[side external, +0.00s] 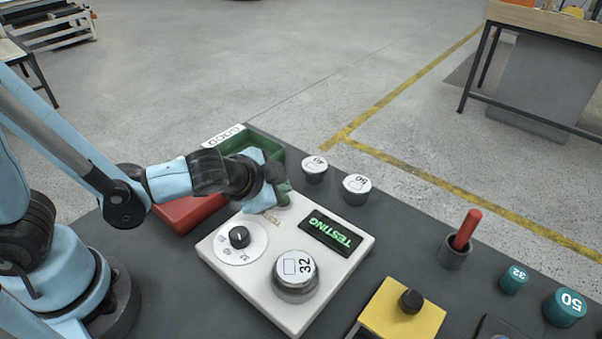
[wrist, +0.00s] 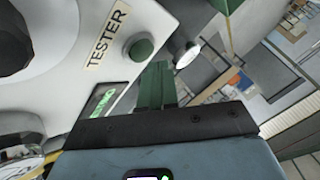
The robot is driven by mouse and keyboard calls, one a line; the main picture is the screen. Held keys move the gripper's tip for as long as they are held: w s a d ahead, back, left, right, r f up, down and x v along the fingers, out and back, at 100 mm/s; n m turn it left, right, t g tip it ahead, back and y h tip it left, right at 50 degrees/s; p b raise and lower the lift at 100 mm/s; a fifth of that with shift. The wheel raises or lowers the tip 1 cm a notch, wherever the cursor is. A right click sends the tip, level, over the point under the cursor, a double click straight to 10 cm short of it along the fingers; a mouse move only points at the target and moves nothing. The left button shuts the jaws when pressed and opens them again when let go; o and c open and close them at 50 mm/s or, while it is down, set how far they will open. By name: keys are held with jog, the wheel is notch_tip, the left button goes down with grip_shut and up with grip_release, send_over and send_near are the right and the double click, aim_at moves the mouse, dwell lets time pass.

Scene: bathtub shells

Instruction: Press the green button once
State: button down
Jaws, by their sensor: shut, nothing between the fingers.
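The green button (wrist: 140,50) is a round dome on the white tester box (side external: 228,258), beside the TESTER label (wrist: 107,33) in the wrist view. In the side view my gripper covers most or all of it. My gripper (side external: 284,190) is over the far corner of the tester. Its green fingers (wrist: 157,82) are shut together and empty in the wrist view, their tips close beside the button. I cannot tell whether they touch it. The tester display (side external: 331,232) is lit and reads TESTING.
A yellow block (side external: 400,312) is front right.

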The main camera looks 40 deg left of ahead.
jog(key=shift+r, duration=0.2)
jog(key=shift+r, duration=2.5)
jog(key=shift+s+a, duration=0.1)
jog(key=shift+a, duration=0.3)
jog(key=s+a+r+n+g+h, duration=0.1)
jog(key=s+a+r+n+g, duration=0.1)
jog(key=s+a+n, duration=0.4)
jog(key=shift+a+r+n, duration=0.55)
jog(key=shift+a+n, duration=0.35)
jog(key=shift+a, duration=0.35)
